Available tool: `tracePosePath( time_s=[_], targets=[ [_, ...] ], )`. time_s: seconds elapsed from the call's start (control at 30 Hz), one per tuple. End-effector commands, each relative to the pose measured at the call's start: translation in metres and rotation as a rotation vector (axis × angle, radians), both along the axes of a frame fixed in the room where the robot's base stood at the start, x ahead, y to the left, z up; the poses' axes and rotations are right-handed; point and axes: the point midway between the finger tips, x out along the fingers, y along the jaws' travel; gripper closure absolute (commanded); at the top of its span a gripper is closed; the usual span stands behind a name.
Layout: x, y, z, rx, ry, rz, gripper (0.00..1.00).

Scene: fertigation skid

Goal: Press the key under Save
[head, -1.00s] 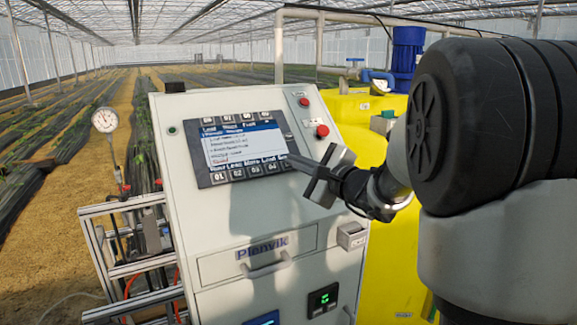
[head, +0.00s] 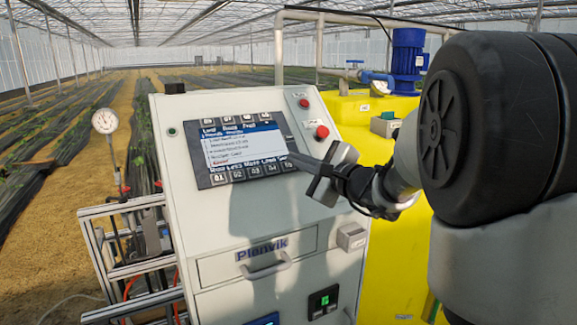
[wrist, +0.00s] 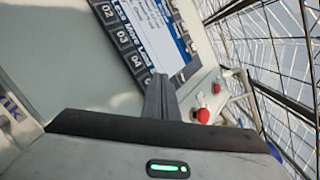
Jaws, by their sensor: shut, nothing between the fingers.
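The control panel (head: 205,182) on the white cabinet has a lit screen (head: 233,148) with a row of numbered keys below it. The on-screen labels above these keys read roughly Row, Less, More and Load, and the last label at the right is partly covered by my fingertips. The rightmost key (head: 287,166), under that last label, sits just below my fingertips in the head view. My gripper (head: 291,157) is shut and empty, pointing left at this corner. In the wrist view its fingers (wrist: 160,80) hide the key beyond key 04 (wrist: 137,65). Contact cannot be told.
Red buttons (head: 322,132) (wrist: 203,115) are right of the panel, close to my gripper. A drawer with a handle (head: 268,267) and a small grey box (head: 351,237) stick out lower on the cabinet. A yellow tank (head: 400,260) stands behind at the right.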

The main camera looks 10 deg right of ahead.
Motion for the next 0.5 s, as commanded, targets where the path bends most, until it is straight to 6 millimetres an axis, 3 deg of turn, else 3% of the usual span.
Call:
tracePosePath(
  time_s=[0.17,0.5],
  targets=[
    [0.000,0.000,0.001,0.000,0.000,0.000,1.00],
    [-0.020,-0.007,0.025,0.000,-0.002,-0.001,1.00]
  ],
)
